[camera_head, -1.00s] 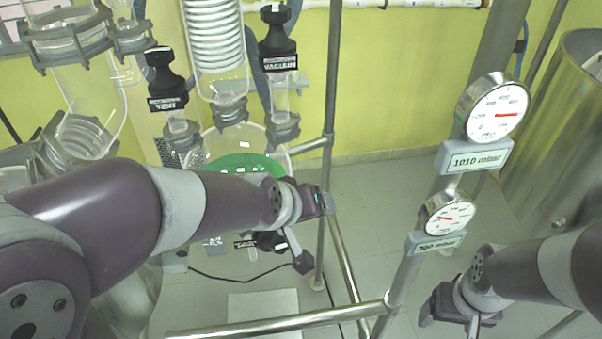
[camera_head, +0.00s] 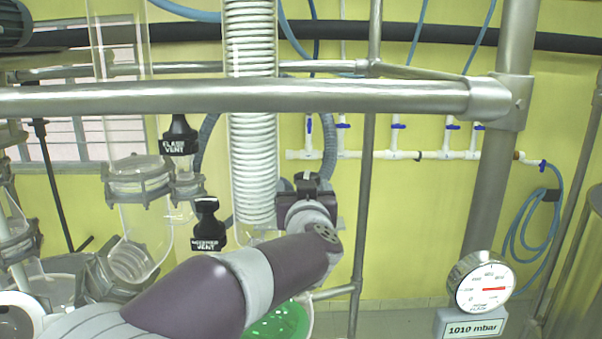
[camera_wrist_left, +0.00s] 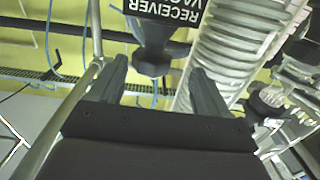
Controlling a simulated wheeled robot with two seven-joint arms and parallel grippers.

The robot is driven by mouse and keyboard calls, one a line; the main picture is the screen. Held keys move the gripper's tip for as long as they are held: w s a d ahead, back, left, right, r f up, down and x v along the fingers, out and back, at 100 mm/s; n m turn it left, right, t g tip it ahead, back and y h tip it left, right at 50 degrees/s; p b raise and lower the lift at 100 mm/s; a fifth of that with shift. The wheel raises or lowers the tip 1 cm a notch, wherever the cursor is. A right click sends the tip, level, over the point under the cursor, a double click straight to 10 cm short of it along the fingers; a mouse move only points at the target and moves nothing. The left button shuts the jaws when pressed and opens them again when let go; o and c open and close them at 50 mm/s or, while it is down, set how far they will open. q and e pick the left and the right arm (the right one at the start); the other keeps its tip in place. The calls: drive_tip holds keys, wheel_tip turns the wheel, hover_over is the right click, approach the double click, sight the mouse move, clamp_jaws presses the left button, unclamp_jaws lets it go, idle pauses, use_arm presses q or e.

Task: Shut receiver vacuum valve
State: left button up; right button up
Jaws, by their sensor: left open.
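The receiver vacuum valve (camera_wrist_left: 154,40) shows in the left wrist view as a black knob with a white-lettered label, upside down and cut off by the top edge. My left gripper (camera_wrist_left: 158,68) is open, with one finger on each side of the knob's narrow end and a visible gap on both sides. In the head view my left gripper (camera_head: 305,188) is raised in front of the coiled glass condenser (camera_head: 251,130). The valve cannot be made out there, apparently hidden behind the gripper. My right gripper is not in view.
The receiver vent knob (camera_head: 208,225) and flask vent knob (camera_head: 178,136) stand left of my left gripper. A horizontal steel rail (camera_head: 400,97) crosses above it. A steel post (camera_head: 364,200) stands to its right, and a gauge reading 1010 mbar (camera_head: 482,284) is farther right.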

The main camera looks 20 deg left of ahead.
sight(307, 174)
use_arm(q)
drive_tip(key=w, duration=0.1)
drive_tip(key=w+r+p, duration=0.1)
drive_tip(key=w, duration=0.1)
drive_tip(key=shift+w+d+r, duration=0.1)
drive_tip(key=shift+d+r, duration=0.05)
drive_tip(key=shift+d, duration=0.25)
drive_tip(key=shift+w+a+f+p, duration=0.2)
drive_tip(key=shift+w+a+f, duration=0.05)
drive_tip(key=shift+w+a, duration=0.35)
drive_tip(key=shift+w+a+f+p, duration=0.15)
drive_tip(key=shift+w+a+f, duration=0.1)
drive_tip(key=shift+w+a, duration=0.3)
drive_tip(key=shift+d+r, duration=0.1)
drive_tip(key=shift+d, duration=0.2)
drive_tip(key=shift+s+d+r, duration=0.1)
drive_tip(key=shift+s+d, duration=0.15)
drive_tip(key=c, duration=0.3)
drive_tip(key=shift+s, duration=0.1)
drive_tip(key=c, duration=0.5)
drive_tip(key=shift+c, duration=0.7)
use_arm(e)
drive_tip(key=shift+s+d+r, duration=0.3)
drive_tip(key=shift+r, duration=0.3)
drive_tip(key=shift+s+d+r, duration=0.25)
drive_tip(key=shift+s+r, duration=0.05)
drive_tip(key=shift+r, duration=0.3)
